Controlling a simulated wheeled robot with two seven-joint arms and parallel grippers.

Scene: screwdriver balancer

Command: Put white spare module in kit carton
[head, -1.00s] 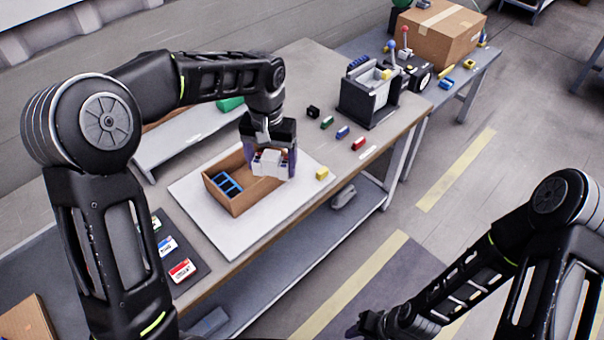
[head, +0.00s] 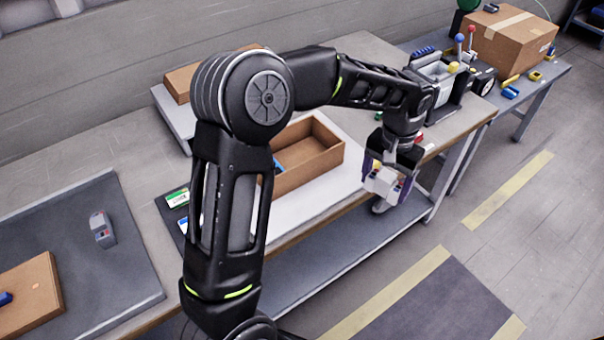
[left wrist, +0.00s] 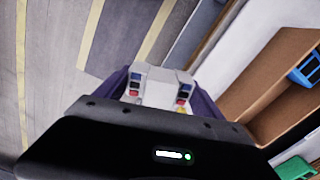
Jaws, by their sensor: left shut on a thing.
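The white module (head: 383,183), a pale block with small blue, black and red parts, is between the fingers of my left gripper (head: 386,178). It also shows in the left wrist view (left wrist: 160,82), clasped between the dark purple fingers. The open brown carton (head: 325,162) stands on a white mat on the bench. The module is outside the carton, to its right, near the bench's front edge. My left arm hides the carton's left part. In the left wrist view the carton (left wrist: 262,85) is at the right, with a blue rack (left wrist: 306,70) inside. My right gripper is out of view.
A grey fixture (head: 437,82) stands at the bench's right end. A large closed box (head: 515,42) is on the far table. A dark tray (head: 85,235) with a grey device (head: 102,230) lies at left. The floor right of the bench is clear.

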